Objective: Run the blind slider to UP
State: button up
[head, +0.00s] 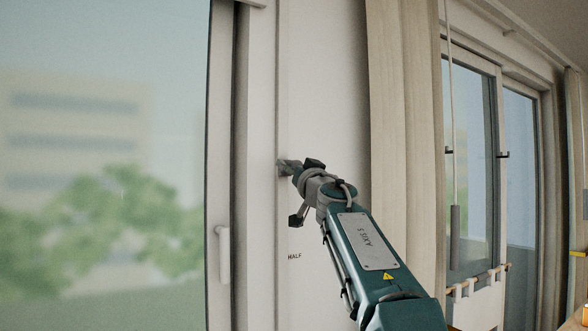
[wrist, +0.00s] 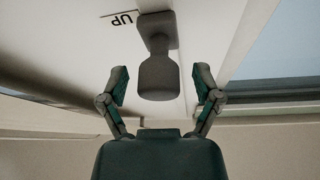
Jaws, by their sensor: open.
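The blind slider is a grey knob (wrist: 158,78) on a short stem and bracket. In the wrist view it sits between the two spread fingers of my gripper (wrist: 160,80), with gaps on both sides. My gripper is open and holds nothing. An UP label (wrist: 123,19), upside down in this view, lies on the white surface beside the knob's bracket. In the head view my gripper (head: 304,188) is at the white wall strip beside the window, and a small grey part (head: 284,167) at its tip looks like the slider. The contact there is unclear.
A HALF label (head: 294,257) is on the wall strip below my gripper. A window handle (head: 222,252) is to the left. A beige curtain (head: 395,110) hangs close on the right, and a cord with a grey weight (head: 455,235) hangs beyond it.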

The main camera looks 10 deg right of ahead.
jog(key=shift+s, duration=0.1)
jog(key=v, duration=1.1)
jog(key=shift+s+f, duration=0.25)
jog(key=shift+s, duration=0.05)
jog(key=shift+d, duration=0.1)
jog(key=s+d+f+m+g+h, duration=0.1)
jog(key=s+f+g+h, duration=0.15)
jog(key=s+f, duration=0.4)
jog(key=s+d+f+m+g+h, duration=0.1)
jog(key=s+f+m+g+h, duration=0.15)
jog(key=f, duration=0.65)
jog(key=s+d+f+g+h, duration=0.1)
jog(key=s+f+g+h, duration=0.1)
jog(key=s+f+g, duration=0.45)
jog(key=s+a+f+n+g+y, duration=0.1)
jog(key=s+a+f+g, duration=0.1)
jog(key=s+f, duration=0.6)
jog(key=s+a+f+n+g+y, duration=0.1)
jog(key=s+a+f+n+g, duration=0.1)
jog(key=s+f, duration=0.6)
notch_tip(320, 180, down, 5)
jog(key=shift+a+f+g, duration=0.1)
jog(key=shift+a+g, duration=0.35)
jog(key=shift+a, duration=0.3)
